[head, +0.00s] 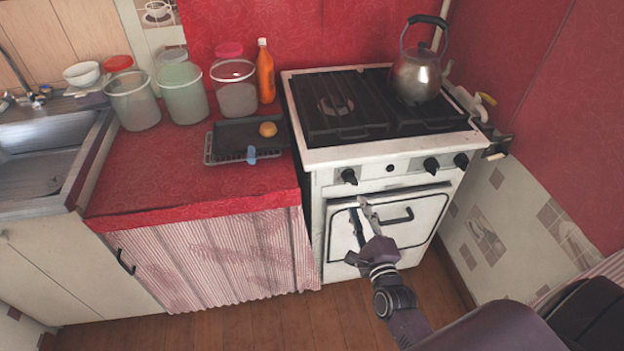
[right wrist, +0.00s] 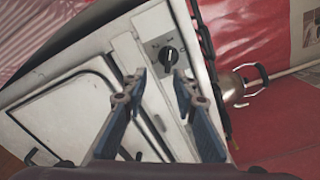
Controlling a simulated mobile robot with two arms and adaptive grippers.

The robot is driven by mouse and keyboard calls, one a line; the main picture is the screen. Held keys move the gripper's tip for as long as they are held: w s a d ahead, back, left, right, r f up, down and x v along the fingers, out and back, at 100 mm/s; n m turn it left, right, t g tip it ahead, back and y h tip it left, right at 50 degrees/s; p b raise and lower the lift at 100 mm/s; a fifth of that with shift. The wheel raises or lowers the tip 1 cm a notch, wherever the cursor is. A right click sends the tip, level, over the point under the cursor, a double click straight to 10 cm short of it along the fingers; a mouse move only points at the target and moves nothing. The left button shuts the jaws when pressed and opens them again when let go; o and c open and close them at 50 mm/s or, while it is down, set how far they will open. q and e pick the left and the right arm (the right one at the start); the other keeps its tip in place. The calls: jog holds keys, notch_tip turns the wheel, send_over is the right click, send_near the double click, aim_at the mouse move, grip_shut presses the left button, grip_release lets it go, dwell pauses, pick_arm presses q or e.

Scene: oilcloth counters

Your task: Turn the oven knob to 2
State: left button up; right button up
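The white stove (head: 325,155) has black knobs on its front panel. One is at the left (head: 349,176), a small one is nearer the middle (head: 390,168), and two are at the right (head: 431,165). My right gripper (head: 360,206) is open and empty in front of the oven door, below and slightly right of the left knob. In the right wrist view, one black knob (right wrist: 168,55) shows beyond and between the open fingertips (right wrist: 160,76), apart from them. Dark marks surround it, too small to read. My left gripper is not in view.
The oven door (head: 335,245) with its black handle (head: 397,216) is shut. A metal kettle (head: 416,76) stands at the hob's back right. The red counter (head: 165,175) on the left holds a dark tray (head: 225,140), jars and an orange bottle (head: 265,75).

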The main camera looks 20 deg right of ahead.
aim_at(351, 184)
jog(key=shift+m, duration=0.3)
jog(key=x, duration=0.2)
jog(key=r+x, duration=0.1)
jog(key=x, duration=0.5)
jog(key=shift+w+r, duration=0.15)
jog(key=shift+r, duration=0.2)
jog(key=shift+c, duration=0.2)
grip_shut()
